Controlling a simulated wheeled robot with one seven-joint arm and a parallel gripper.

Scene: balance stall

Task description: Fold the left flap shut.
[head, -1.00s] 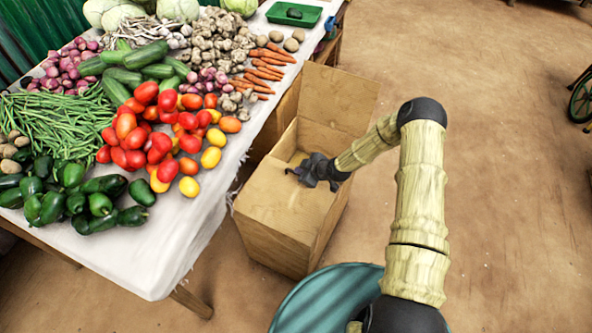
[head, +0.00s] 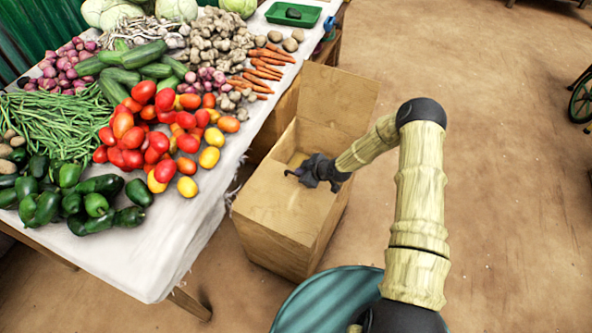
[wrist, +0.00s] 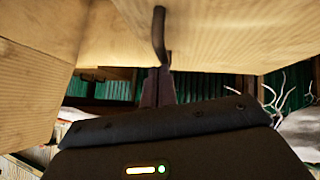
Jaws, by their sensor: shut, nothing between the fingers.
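The cardboard box (head: 278,246) stands on the floor beside the stall table. Its far flap (head: 338,97) stands up, and a near panel (head: 280,203) lies across the near part of the top. A panel on the left side (head: 278,122) slants up toward the table; I cannot tell for sure that it is the left flap. My gripper (head: 298,172) is shut and empty at the box top, pointing left. In the wrist view its fingers (wrist: 158,88) are close under pale cardboard (wrist: 215,35); contact is unclear.
The table with a white cloth (head: 190,235) and heaped vegetables stands close on the box's left. A green tray (head: 293,14) sits at its far end. A teal round thing (head: 325,298) is in front of the box.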

